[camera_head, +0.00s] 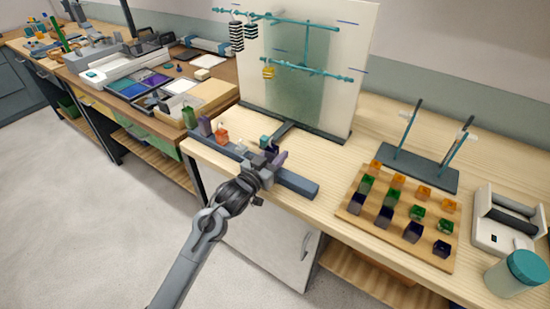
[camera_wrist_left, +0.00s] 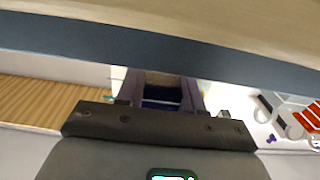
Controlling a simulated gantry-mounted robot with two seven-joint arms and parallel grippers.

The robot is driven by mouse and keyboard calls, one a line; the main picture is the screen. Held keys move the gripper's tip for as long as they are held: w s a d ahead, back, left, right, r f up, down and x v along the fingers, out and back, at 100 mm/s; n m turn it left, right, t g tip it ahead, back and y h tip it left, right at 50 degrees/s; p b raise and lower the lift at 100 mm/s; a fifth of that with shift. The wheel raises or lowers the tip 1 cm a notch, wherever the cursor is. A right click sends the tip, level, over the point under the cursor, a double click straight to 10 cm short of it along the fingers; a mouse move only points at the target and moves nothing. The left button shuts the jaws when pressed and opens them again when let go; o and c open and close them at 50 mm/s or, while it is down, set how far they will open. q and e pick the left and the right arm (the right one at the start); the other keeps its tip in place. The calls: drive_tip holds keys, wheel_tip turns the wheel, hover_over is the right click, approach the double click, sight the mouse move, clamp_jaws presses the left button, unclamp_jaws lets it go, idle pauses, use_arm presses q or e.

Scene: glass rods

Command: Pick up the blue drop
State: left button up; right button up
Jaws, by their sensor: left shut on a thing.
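My left gripper (camera_head: 268,157) is at the long grey rail (camera_head: 297,184) along the front edge of the bench. It is shut on the blue drop, a small dark blue piece (camera_head: 270,147) that is mostly hidden by the fingers in the head view. In the left wrist view the dark blue piece (camera_wrist_left: 161,96) sits between the two purplish-grey fingers. I cannot tell whether it still touches the rail. My right gripper is not in view.
An orange-red piece (camera_head: 221,136), a green piece (camera_head: 189,117) and a teal piece (camera_head: 264,139) stand along the rail. A white panel (camera_head: 353,65) with teal rods stands behind. A wooden tray (camera_head: 400,238) of coloured cubes and a teal-lidded jar (camera_head: 517,272) are at right.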

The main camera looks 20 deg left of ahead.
use_arm(q)
drive_tip(key=r, duration=0.3)
drive_tip(key=shift+d+p, duration=0.2)
drive_tip(key=shift+p, duration=0.1)
drive_tip(key=s+d+r+p, duration=0.1)
drive_tip(key=s+d+r, duration=0.2)
drive_tip(key=d+r, duration=0.3)
drive_tip(key=d, duration=0.4)
drive_tip(key=shift+d+r+p, duration=0.15)
drive_tip(key=shift+d+p, duration=0.2)
drive_tip(key=shift+d, duration=0.05)
